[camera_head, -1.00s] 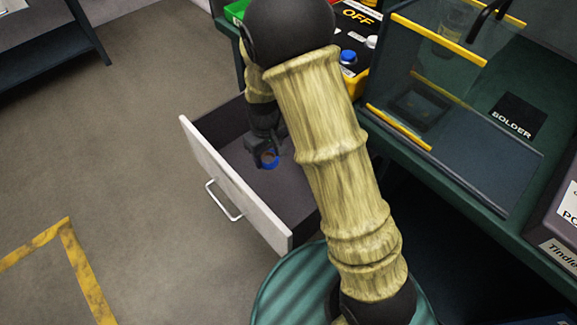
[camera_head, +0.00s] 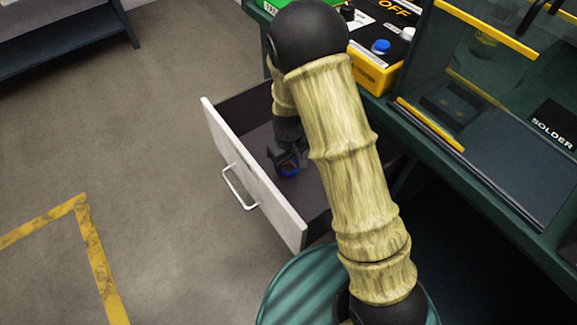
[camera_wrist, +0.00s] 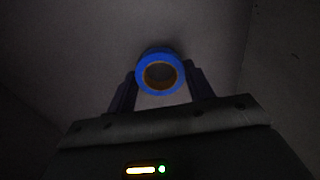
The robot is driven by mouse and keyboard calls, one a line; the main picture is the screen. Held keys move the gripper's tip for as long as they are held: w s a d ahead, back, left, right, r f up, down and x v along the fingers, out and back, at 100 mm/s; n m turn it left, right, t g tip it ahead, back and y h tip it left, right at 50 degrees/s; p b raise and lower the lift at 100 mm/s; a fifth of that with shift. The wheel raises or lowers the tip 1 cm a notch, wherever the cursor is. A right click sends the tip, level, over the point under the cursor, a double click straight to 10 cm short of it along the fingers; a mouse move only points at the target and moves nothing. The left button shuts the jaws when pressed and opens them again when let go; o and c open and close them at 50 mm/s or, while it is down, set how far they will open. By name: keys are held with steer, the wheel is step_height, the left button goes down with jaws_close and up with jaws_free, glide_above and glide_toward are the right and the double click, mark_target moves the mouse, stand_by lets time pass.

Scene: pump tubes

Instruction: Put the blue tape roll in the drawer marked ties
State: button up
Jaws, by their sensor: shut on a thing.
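The blue tape roll (camera_wrist: 150,87) is a blue ring with a tan-orange inner core. It sits between the two fingers of my gripper (camera_wrist: 160,84) in the wrist view, and the fingers are shut on it. The drawer has a pale front with a metal handle and a dark inside. I cannot tell whether the roll touches the drawer floor. No marking on the drawer front can be read from here.
A green workbench (camera_head: 455,195) runs along the right, with a yellow-edged clear screen (camera_head: 480,75) and a yellow box (camera_head: 375,77) with blue and white buttons. My arm hides part of the drawer's right side. Open floor with yellow tape (camera_head: 95,250) lies at the left.

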mark_target(289, 166)
steer(key=shift+f, duration=0.55)
steer(key=shift+f, duration=0.1)
steer(key=o, duration=1)
step_height(289, 166, up, 12)
steer(key=p, duration=0.4)
